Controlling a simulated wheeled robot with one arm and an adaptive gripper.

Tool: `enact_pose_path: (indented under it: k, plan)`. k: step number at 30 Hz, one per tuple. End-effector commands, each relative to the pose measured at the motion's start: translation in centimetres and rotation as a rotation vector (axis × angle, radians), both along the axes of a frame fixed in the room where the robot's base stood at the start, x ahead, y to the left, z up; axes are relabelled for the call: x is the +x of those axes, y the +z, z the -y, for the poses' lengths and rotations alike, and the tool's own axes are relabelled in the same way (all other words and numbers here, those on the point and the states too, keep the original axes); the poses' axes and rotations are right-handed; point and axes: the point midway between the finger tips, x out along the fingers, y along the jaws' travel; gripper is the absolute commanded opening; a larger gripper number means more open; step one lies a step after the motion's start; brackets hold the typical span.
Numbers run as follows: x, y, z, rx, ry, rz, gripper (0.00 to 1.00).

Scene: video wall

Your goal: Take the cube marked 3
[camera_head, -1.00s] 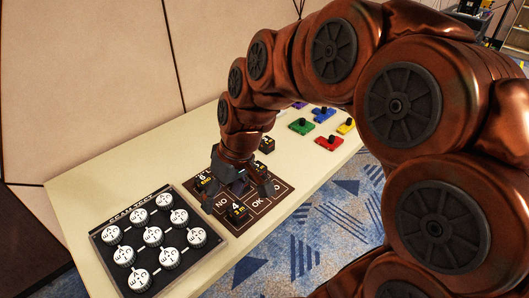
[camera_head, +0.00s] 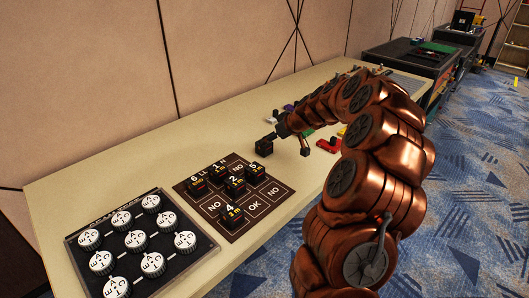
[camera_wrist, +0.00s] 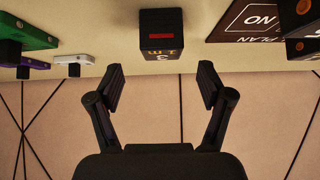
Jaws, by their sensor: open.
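A dark cube (camera_head: 264,148) stands alone on the cream table, off the mat's back right corner. In the wrist view the dark cube (camera_wrist: 161,35) carries an upside-down marking that reads like a 3, with a red bar. My gripper (camera_head: 287,143) is to the right of this cube in the head view. In the wrist view my gripper (camera_wrist: 161,78) has its fingers spread and empty, with the cube centred just beyond the fingertips. No contact shows.
A dark mat (camera_head: 265,205) holds several numbered cubes, among them cube 4 (camera_head: 232,216) and cube 2 (camera_head: 235,187). A panel of white round dials (camera_head: 75,250) lies at the near left. Coloured pieces, including a red one (camera_head: 328,146), lie right of my gripper.

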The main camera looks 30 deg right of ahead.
Motion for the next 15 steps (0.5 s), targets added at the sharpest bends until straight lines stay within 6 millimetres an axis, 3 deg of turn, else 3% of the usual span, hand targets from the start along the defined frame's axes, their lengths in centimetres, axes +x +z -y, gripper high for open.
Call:
enact_pose_path:
  k: [15]
  plan:
    - [3.0,-3.3,-0.8,0.002,-0.001,-0.002,0.79]
